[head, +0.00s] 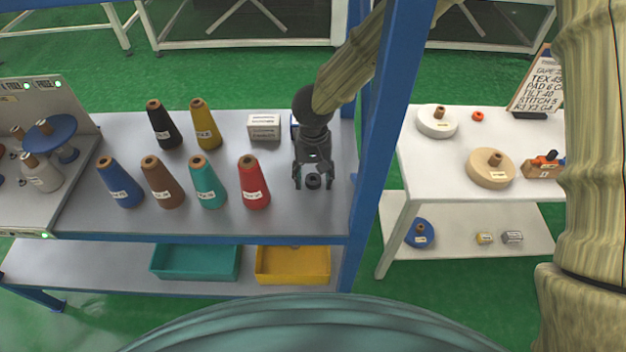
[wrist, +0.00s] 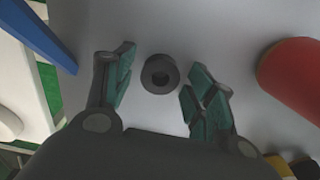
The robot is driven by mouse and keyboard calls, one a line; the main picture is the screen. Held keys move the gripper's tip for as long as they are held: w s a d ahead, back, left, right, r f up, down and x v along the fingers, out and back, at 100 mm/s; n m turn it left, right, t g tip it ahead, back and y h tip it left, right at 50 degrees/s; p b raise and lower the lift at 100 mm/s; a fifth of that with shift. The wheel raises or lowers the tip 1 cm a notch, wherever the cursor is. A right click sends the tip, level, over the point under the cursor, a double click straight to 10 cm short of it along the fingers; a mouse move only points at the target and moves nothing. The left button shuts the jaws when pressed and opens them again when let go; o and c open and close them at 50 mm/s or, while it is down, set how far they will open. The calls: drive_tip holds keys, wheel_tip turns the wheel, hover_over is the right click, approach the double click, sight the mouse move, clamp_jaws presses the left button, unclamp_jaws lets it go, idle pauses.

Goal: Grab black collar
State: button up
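The black collar (head: 313,181) is a small black ring that lies on the grey shelf top, right of the red cone. My gripper (head: 313,172) points down over the collar. In the wrist view my gripper (wrist: 158,84) is open, with green-padded fingers apart on either side. Neither finger appears to touch the collar. The exact height of the fingertips above the shelf is hard to tell.
A red thread cone (head: 254,183) stands left of my gripper, with several other cones beyond it. A white box (head: 263,126) lies behind. A blue post (head: 383,130) rises close on the right. Teal (head: 195,262) and yellow (head: 292,265) bins sit on the lower shelf.

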drive_tip(key=c, duration=0.8)
drive_tip(key=shift+c, duration=0.2)
